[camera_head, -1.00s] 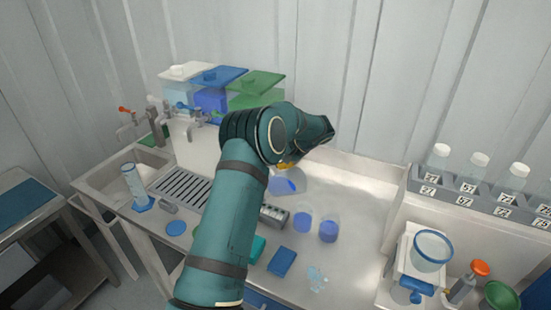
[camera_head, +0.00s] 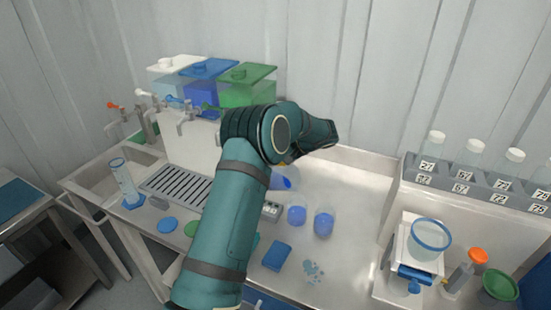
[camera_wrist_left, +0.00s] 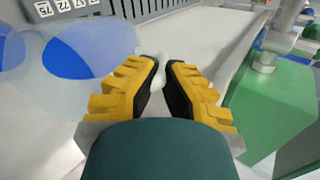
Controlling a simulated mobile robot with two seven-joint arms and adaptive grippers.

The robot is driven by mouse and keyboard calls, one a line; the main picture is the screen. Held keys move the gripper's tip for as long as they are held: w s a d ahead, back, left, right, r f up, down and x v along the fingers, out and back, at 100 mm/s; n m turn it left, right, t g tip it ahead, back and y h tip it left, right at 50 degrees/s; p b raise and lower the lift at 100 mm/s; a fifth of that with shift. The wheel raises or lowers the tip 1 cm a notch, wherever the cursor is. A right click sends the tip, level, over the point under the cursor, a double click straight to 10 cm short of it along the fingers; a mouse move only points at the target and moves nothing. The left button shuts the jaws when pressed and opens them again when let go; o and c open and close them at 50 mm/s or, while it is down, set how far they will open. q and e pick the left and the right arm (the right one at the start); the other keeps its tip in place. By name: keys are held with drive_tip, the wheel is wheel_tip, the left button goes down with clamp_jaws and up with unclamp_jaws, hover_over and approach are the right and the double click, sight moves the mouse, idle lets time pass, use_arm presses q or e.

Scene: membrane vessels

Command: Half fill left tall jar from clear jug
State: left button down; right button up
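My left gripper (camera_wrist_left: 163,66) has its yellow fingers close together, with a pale, clear piece between the tips that looks like a handle. A clear jug (camera_wrist_left: 85,45) with blue liquid is right beside the fingers in the left wrist view. In the head view the jug (camera_head: 284,180) shows just beside my arm, partly hidden. The gripper fingers are mostly hidden there behind my wrist. Two clear jars with blue in them, the left jar (camera_head: 297,215) and the right jar (camera_head: 324,223), stand in front of the jug. My right gripper is out of view.
A blue block (camera_head: 277,256) and a pale patch of small pieces (camera_head: 313,270) lie at the bench front. A measuring cylinder (camera_head: 125,182) stands left. A bottle rack (camera_head: 470,182) and a balance-like stand with a bowl (camera_head: 428,240) are right.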

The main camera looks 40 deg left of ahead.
use_arm(q)
drive_tip(key=shift+d+f+y+b, duration=0.1)
drive_tip(key=shift+d+y+b, duration=0.55)
drive_tip(key=shift+b, duration=0.5)
idle(0.5)
drive_tip(key=shift+d+y+b, duration=0.1)
drive_tip(key=shift+y+b, duration=0.15)
drive_tip(key=shift+b, duration=0.05)
drive_tip(key=shift+d+y+b, duration=0.35)
drive_tip(key=shift+y+b, duration=0.05)
drive_tip(key=shift+b, duration=0.2)
